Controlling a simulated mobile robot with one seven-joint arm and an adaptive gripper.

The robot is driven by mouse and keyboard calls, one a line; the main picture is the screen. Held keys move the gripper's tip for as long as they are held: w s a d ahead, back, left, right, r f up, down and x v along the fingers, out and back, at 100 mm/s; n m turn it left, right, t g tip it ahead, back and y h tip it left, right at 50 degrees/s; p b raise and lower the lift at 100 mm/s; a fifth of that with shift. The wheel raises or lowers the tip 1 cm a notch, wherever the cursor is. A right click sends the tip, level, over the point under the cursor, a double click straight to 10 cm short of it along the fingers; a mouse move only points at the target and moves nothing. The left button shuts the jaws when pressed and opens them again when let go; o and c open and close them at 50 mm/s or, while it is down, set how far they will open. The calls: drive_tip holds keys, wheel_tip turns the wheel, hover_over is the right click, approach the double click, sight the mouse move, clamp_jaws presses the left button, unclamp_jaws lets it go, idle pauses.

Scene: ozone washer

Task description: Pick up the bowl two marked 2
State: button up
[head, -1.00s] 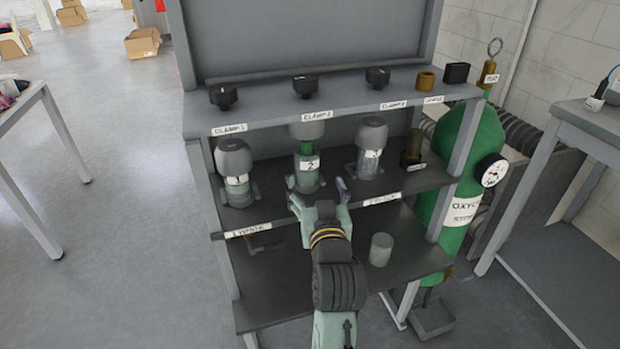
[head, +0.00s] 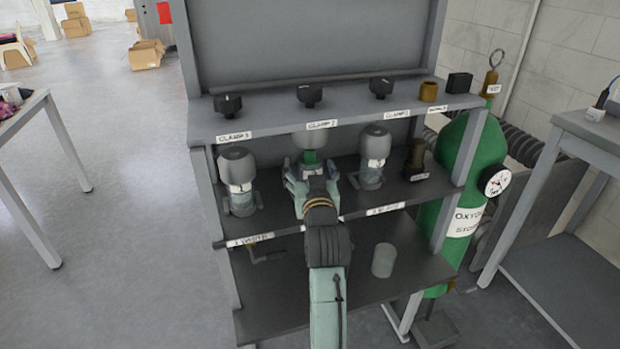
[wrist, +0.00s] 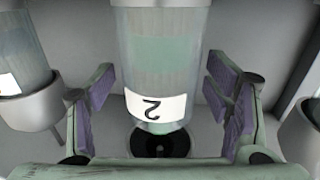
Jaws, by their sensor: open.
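The bowl marked 2 (wrist: 160,60) is a clear, greenish cylinder with a white label reading 2, upside down in the wrist view. In the head view it is mostly hidden behind my gripper, under a grey cap (head: 310,140) in the middle of the middle shelf. My gripper (head: 305,182) reaches into the shelf at this bowl. In the wrist view my gripper (wrist: 160,112) is open, with one purple-padded finger on each side of the bowl. Gaps show between the pads and the bowl.
A similar bowl unit (head: 238,180) stands to the left and another (head: 372,160) to the right, close to my gripper. The top shelf (head: 270,118) carries black knobs above. A loose clear cylinder (head: 384,260) stands on the lower shelf. A green oxygen cylinder (head: 455,200) is at the right.

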drive_tip(key=c, duration=1.3)
drive_tip(key=shift+c, duration=0.5)
drive_tip(key=shift+r, duration=0.1)
